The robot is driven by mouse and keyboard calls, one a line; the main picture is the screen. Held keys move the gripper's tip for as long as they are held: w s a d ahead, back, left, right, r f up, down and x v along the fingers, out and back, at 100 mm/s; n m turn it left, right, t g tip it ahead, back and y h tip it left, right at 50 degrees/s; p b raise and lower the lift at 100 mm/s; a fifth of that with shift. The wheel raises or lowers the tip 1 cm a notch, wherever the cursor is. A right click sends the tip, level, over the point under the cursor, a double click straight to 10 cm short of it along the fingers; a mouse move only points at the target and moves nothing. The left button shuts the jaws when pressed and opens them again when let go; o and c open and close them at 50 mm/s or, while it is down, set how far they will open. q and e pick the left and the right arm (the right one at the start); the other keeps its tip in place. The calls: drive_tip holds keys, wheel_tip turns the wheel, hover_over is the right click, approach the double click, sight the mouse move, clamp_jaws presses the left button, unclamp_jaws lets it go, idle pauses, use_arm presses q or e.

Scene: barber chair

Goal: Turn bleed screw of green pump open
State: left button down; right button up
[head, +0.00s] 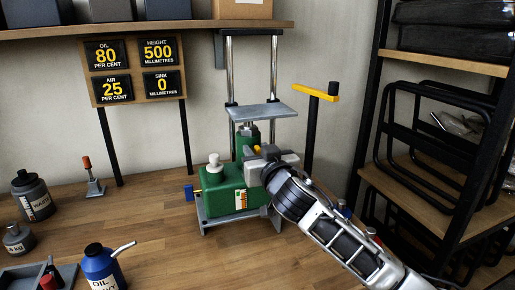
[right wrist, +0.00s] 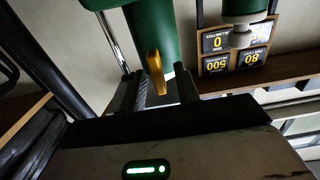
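The green pump (head: 228,192) stands on a grey base on the bench, with a white cap on top and a blue-ended part (head: 189,193) at its left. A small yellow lever (head: 257,149) shows by its upright green cylinder; I cannot tell for certain that it is the bleed screw. My right gripper (head: 262,160) is at the cylinder, partly hiding it. In the right wrist view the yellow lever (right wrist: 156,72) stands between the two fingers of the right gripper (right wrist: 160,90), with a gap visible beside it. The fingers look open. My left gripper is not in view.
A metal frame with a grey plate (head: 261,112) rises behind the pump. A post with a yellow bar (head: 316,92) stands right of it, and a black shelf rack further right. A sign board (head: 135,72) reads 80, 500, 25, 0. A blue oil can (head: 103,268) stands front left.

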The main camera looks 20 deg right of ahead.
drive_tip(key=shift+w, duration=0.25)
clamp_jaws()
